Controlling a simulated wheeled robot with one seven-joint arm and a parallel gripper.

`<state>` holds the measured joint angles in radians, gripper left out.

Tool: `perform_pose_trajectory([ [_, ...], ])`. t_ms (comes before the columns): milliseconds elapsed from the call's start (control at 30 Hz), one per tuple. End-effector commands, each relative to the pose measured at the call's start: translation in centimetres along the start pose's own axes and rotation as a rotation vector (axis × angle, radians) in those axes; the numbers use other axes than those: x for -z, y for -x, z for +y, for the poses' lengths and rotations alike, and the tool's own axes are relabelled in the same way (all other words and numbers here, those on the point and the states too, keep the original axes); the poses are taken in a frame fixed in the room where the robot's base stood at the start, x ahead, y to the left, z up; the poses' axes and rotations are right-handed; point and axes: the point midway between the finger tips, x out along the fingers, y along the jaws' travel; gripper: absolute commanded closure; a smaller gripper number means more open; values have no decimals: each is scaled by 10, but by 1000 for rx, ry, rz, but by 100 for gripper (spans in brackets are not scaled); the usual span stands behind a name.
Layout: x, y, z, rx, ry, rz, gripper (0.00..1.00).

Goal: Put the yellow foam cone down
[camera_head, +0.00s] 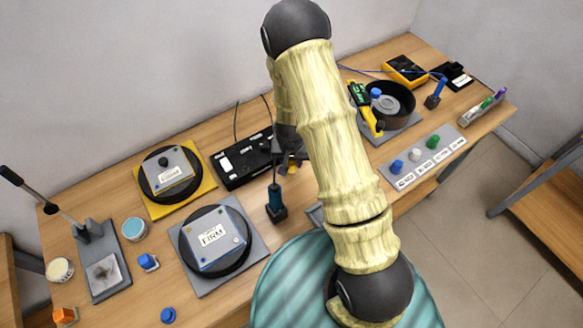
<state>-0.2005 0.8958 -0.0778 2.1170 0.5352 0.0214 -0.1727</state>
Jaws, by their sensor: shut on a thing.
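My gripper (290,159) is at the middle of the bench, partly hidden behind my own arm. It is shut on a small yellow thing (292,168), of which only a sliver shows between the dark fingers. This looks to be the yellow foam cone, but its shape and tilt are hidden. Gripper and cone appear beside the right end of the black box with white labels (243,158). I cannot tell whether the cone touches the bench.
Two round black pads, one on a yellow plate (152,205) and one labelled FIRM (212,236), lie to the left. A lever press (102,270) stands far left. A grey strip with coloured knobs (430,157) and a black round pan (402,103) are right. Bare wood shows between them.

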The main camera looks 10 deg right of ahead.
Motion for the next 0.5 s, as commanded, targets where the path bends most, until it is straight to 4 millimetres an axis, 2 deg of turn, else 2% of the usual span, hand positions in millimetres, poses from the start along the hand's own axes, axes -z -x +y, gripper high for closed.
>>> perform_pose_trajectory([
  [133, -1, -5, 0, 0, -1, -3, 86],
  [400, -5, -36, 1, -1, -2, -3, 86],
  [500, -6, -41, 0, 0, -1, -2, 86],
])
